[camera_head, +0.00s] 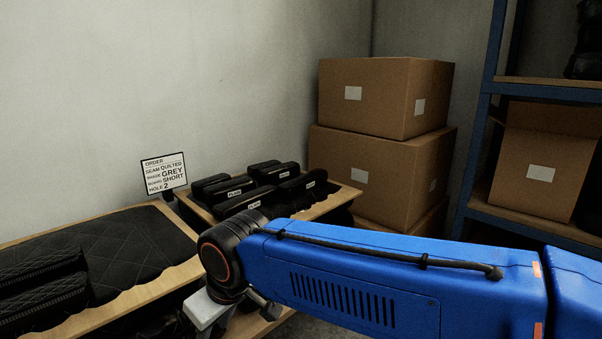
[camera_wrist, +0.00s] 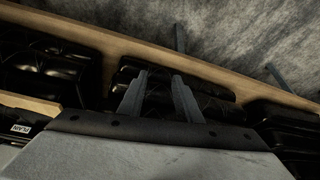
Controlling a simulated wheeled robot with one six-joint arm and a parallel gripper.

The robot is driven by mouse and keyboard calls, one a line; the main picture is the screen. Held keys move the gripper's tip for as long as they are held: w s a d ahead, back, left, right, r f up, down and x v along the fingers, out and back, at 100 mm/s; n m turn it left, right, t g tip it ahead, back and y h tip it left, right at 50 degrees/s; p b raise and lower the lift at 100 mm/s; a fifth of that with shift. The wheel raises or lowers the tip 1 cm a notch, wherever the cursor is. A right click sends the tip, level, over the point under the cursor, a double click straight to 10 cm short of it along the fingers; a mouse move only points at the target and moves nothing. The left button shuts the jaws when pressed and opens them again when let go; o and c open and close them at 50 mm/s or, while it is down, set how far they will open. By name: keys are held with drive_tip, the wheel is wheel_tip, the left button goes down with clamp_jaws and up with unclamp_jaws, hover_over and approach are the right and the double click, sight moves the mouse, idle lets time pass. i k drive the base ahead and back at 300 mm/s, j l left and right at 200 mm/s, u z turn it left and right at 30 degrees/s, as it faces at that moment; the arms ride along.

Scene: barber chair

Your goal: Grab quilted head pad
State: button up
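In the head view, dark pads with a diamond-stitched top (camera_head: 45,300) lie at the lower left on a black quilted mat (camera_head: 135,245). Several black pads marked "PLAIN" (camera_head: 238,204) sit in a wooden tray (camera_head: 335,206) at the centre. In the wrist view, my gripper (camera_wrist: 159,76) is open, its two grey fingers apart. Glossy black pads (camera_wrist: 205,88) lie beyond and around the fingertips; contact and stitching are too dark to tell. In the head view, the fingers are mostly hidden behind my wrist.
Cardboard boxes (camera_head: 375,100) are stacked behind the tray. A blue-framed shelf (camera_head: 485,130) stands at the right. In the wrist view, a wooden edge (camera_wrist: 140,47) runs behind the pads.

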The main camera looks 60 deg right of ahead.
sight(275, 173)
drive_tip(key=z, duration=1.35)
